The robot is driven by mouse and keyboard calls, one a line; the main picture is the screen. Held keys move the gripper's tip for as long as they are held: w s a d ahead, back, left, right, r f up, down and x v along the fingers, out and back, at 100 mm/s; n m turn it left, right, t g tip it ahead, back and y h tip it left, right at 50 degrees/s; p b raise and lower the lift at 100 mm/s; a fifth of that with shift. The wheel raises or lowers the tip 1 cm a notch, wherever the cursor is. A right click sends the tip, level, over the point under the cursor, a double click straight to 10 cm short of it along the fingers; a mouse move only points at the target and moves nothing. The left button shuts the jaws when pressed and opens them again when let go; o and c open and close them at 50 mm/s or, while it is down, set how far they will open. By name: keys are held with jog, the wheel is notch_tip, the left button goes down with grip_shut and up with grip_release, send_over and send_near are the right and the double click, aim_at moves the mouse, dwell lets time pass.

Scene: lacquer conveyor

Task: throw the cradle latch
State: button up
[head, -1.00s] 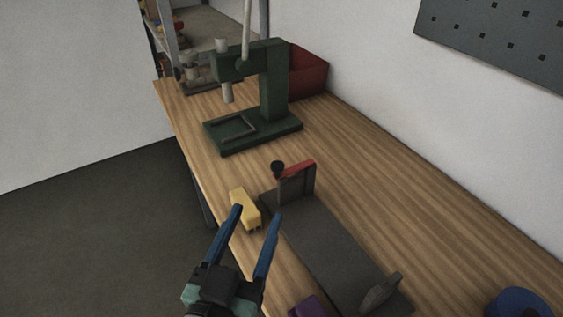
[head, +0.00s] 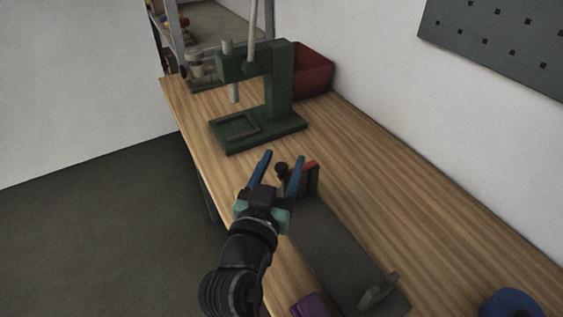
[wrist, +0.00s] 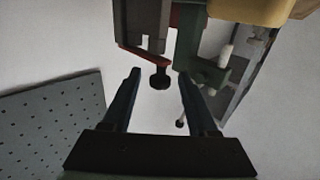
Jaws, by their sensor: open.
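The cradle (head: 338,252) is a long dark grey plate on the bench with an upright end plate (head: 314,184) at its far end. Its latch is a red lever (head: 311,165) along the top of that plate, ending in a round black knob (head: 281,169). In the wrist view the red lever (wrist: 140,57) runs down to the knob (wrist: 160,81). My gripper (head: 283,157) is open and empty. In the wrist view the knob appears between the fingertips of my gripper (wrist: 159,74); I see no contact, and the depth is hard to judge.
A green press (head: 278,90) stands beyond the cradle, with a red bin (head: 315,75) behind it. A yellow block (wrist: 265,10) shows in the wrist view. A purple object (head: 312,305) and a blue round object (head: 512,303) lie nearer.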

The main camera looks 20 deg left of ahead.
grip_shut()
dwell(1.4)
